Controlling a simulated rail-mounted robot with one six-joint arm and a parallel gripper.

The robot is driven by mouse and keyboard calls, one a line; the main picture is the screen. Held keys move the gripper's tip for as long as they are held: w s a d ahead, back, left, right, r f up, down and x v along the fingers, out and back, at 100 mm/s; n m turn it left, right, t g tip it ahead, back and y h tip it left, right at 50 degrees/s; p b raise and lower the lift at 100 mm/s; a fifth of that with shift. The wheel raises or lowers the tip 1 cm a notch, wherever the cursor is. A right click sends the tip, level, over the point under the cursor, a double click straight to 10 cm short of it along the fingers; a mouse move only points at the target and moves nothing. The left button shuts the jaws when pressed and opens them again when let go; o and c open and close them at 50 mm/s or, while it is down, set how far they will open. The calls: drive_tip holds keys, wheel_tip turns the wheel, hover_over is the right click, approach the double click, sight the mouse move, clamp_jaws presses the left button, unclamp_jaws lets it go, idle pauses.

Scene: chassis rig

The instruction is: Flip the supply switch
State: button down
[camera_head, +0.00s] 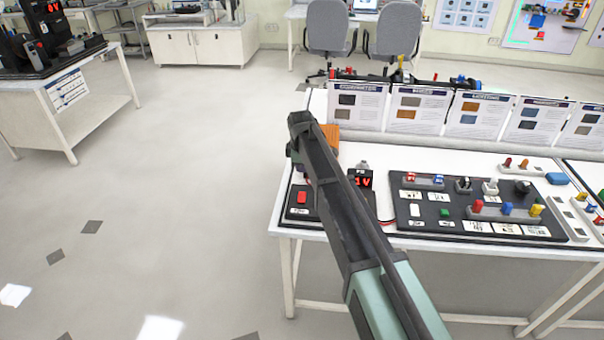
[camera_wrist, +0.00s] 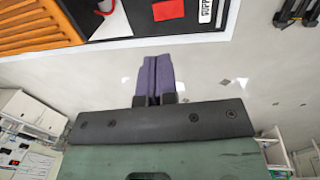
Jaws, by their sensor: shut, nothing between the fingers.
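The supply switch, a red rocker (camera_head: 302,198), sits on a black panel (camera_head: 297,213) at the left front of the white table. I see no contact, and the height gap is unclear. In the head view my arm mostly hides the fingers.
An orange ribbed part (camera_head: 331,133) stands behind the switch; it also shows in the wrist view (camera_wrist: 35,25). A red display (camera_head: 363,181) reads 1 V. A black circuit board (camera_head: 470,212) with several components lies to the right. Upright cards (camera_head: 425,112) line the back. Floor to the left is clear.

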sight(303, 194)
drive_tip(key=f+b, duration=0.3)
drive_tip(key=f, duration=0.1)
drive_tip(key=w+f+b, duration=0.1)
drive_tip(key=f+b, duration=0.7)
drive_tip(key=shift+w+d+f, duration=0.1)
drive_tip(key=shift+w, duration=0.25)
